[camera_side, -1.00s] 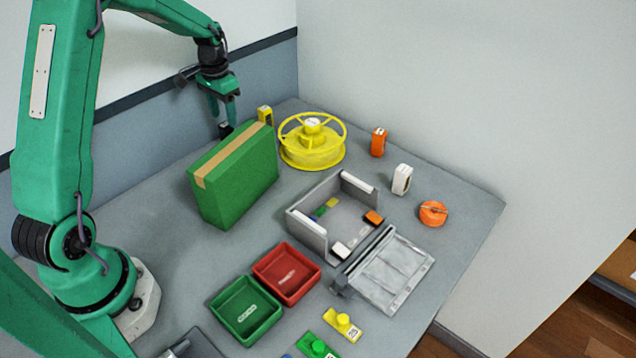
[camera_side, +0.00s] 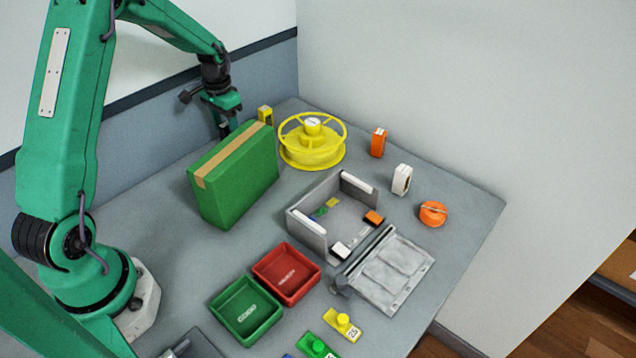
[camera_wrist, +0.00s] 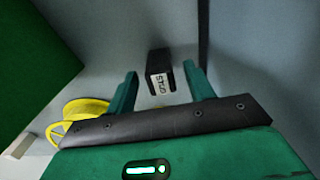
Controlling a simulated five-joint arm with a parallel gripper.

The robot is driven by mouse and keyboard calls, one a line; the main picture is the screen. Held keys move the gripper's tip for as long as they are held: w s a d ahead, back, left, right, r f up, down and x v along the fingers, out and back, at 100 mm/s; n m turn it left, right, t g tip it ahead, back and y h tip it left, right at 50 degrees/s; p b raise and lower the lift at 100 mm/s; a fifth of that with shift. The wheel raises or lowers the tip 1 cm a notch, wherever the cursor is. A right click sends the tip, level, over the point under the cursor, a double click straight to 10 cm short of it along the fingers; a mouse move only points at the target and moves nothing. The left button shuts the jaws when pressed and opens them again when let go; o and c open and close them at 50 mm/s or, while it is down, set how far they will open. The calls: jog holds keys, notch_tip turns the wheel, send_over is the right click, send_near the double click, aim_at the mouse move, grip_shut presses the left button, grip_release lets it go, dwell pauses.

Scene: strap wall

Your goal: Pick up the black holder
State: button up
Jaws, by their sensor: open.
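The black holder (camera_wrist: 160,64) shows in the wrist view as a small dark block with a white lettered label on its near face. It is between the tips of my gripper (camera_wrist: 160,75), with a gap to each finger, and I see no contact. The fingers are apart and empty. In the side view my gripper (camera_side: 226,126) points down behind the green box (camera_side: 240,180). The holder is not clear there, as the box and the fingers cover that spot.
The green box stands close in front of my gripper. A yellow reel (camera_side: 312,155) and a small yellow item (camera_side: 265,115) are to its right. A grey walled tray (camera_side: 308,230), a red bin (camera_side: 308,282) and a green bin (camera_side: 235,325) are nearer the camera.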

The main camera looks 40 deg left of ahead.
aim_at(225, 124)
jog(key=shift+f, duration=1.8)
jog(key=c, duration=1.1)
jog(key=shift+r, duration=0.1)
jog(key=shift+r, duration=5)
